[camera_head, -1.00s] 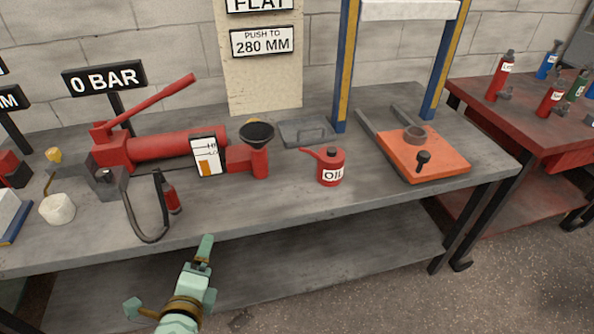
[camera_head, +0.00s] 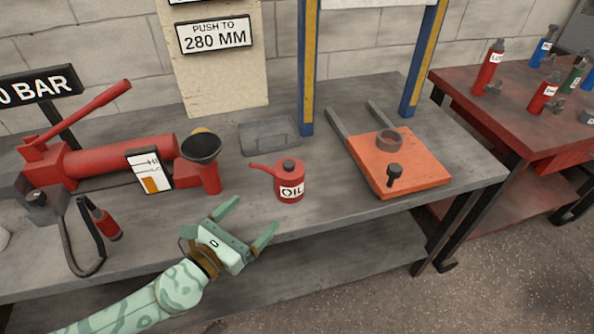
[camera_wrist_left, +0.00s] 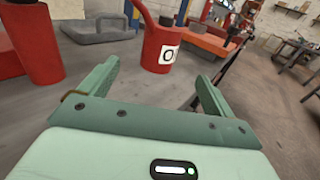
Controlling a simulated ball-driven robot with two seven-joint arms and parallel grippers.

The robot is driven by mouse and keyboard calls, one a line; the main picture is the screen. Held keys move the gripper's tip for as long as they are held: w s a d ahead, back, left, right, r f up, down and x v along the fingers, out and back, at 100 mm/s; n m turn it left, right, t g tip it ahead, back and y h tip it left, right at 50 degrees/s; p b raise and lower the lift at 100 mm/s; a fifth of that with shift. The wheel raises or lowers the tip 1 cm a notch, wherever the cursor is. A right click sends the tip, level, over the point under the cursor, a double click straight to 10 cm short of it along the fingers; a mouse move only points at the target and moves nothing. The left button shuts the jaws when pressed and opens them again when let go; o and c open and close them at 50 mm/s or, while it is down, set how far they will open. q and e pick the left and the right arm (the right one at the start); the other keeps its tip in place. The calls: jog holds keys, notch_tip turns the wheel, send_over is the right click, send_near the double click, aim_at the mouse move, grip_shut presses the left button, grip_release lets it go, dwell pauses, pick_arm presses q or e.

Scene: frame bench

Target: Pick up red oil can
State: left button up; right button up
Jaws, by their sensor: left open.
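The red oil can (camera_head: 289,186) stands upright on the grey bench, with a white OIL label, a dark cap and a spout to the left. My left gripper (camera_head: 252,217) is open and empty, at the front of the bench, in front of the can and slightly left of it. In the left wrist view the can (camera_wrist_left: 160,48) stands beyond the two open fingers (camera_wrist_left: 155,82), between them in the picture, with clear bench before it. The fingers do not touch it. My right gripper is not in view.
A red pump (camera_head: 120,158) with a black funnel (camera_head: 201,147) stands left of the can. A grey tray-like piece (camera_head: 262,137) lies behind it. An orange plate (camera_head: 415,172) lies to the right, near a blue and yellow post (camera_head: 308,80). Bare bench (camera_head: 335,195) lies right of the can.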

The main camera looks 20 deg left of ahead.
aim_at(280, 187)
pick_arm(q)
jog(key=x, duration=0.6)
jog(key=shift+w+r+p, duration=0.1)
jog(key=shift+r+p, duration=0.15)
jog(key=shift+p, duration=0.1)
jog(key=x, duration=0.4)
jog(key=shift+f, duration=0.2)
jog(key=x, duration=0.5)
jog(key=shift+w+d+r, duration=0.15)
jog(key=shift+r, duration=0.05)
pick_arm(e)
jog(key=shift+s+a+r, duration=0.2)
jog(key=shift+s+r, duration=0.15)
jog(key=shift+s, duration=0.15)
pick_arm(q)
jog(key=shift+r, duration=0.1)
jog(key=c, duration=1.4)
